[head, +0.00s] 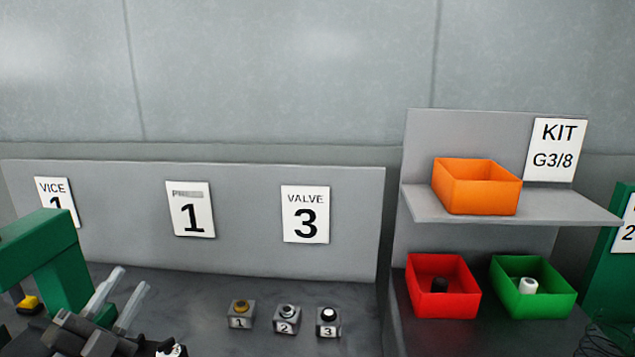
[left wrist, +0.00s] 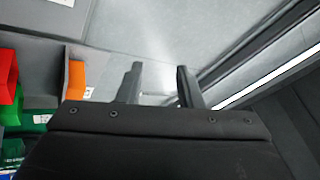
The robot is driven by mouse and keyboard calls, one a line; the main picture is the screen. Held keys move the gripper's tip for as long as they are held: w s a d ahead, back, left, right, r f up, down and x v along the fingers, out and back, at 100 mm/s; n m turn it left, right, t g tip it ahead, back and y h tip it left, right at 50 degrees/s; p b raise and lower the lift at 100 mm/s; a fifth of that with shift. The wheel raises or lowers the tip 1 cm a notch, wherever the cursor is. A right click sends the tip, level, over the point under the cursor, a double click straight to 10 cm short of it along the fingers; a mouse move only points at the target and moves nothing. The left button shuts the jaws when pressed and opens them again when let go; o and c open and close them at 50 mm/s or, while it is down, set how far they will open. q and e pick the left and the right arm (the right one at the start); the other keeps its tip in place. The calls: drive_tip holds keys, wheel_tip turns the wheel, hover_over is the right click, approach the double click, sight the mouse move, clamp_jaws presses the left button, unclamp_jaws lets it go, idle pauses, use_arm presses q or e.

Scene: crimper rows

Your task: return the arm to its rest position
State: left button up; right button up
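My left gripper (head: 124,291) is at the lower left of the head view, with pale fingers pointing up and to the right. In the left wrist view my left gripper (left wrist: 160,85) shows two dark fingers apart, with nothing between them. My right gripper is in neither view.
Three small numbered blocks with knobs, the middle one (head: 286,319), stand on the dark bench right of the gripper. An orange bin (head: 477,188) sits on a shelf (head: 580,213). Red (head: 443,306) and green (head: 533,306) bins are below. A green frame (head: 40,240) stands close by my left gripper.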

use_arm(q)
drive_tip(key=s+a+f+n+g+y, duration=0.4)
drive_tip(key=f+n+y, duration=0.25)
drive_tip(key=f, duration=0.35)
drive_tip(key=s+a+f+n+g+y, duration=0.35)
drive_tip(key=f+n+y, duration=0.25)
drive_tip(key=f+n, duration=0.3)
drive_tip(key=s+d+f+n+g+h, duration=0.1)
drive_tip(key=s+d+f+g, duration=0.2)
drive_tip(key=s+f+g, duration=0.35)
drive_tip(key=s+d+f+n+g+h, duration=0.15)
drive_tip(key=s+d+f+g, duration=0.25)
drive_tip(key=s+f, duration=0.6)
wheel_tip(320, 180, down, 32)
drive_tip(key=s+a+g+h+b, duration=0.1)
drive_tip(key=s+a+g+b, duration=0.1)
drive_tip(key=b, duration=0.8)
drive_tip(key=s+f+b, duration=0.2)
drive_tip(key=s+f, duration=0.3)
drive_tip(key=f, duration=0.3)
drive_tip(key=s+d+f+b, duration=0.1)
drive_tip(key=s+f+b, duration=0.2)
drive_tip(key=s+f, duration=0.2)
drive_tip(key=s+f+g+b, duration=0.1)
drive_tip(key=s+f+b, duration=0.2)
drive_tip(key=f, duration=0.9)
drive_tip(key=s, duration=0.2)
drive_tip(key=shift+s+d, duration=0.2)
drive_tip(key=shift+s, duration=0.15)
